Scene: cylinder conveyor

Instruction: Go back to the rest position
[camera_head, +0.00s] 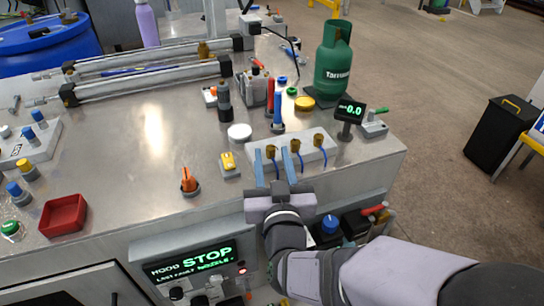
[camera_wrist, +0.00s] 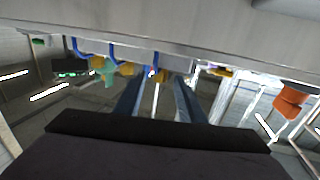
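My gripper (camera_head: 272,154) is at the front edge of the metal bench (camera_head: 140,200), in front of a pale block (camera_head: 308,155) with brass fittings and blue hoses. Its two blue fingers stand apart with nothing visibly held between them. The fingers also show apart in the wrist view (camera_wrist: 156,82), below the bench's edge band as pictured. Whether a fingertip touches the block cannot be told. No marker for a rest position shows.
An orange-tipped part (camera_head: 189,180), a yellow switch (camera_head: 229,164) and a red tray (camera_head: 63,215) are left of my gripper. A small display (camera_head: 349,112) and green gas bottle (camera_head: 333,62) stand to the right. A STOP panel (camera_head: 195,262) is below left. Open floor lies beyond the bench's right edge.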

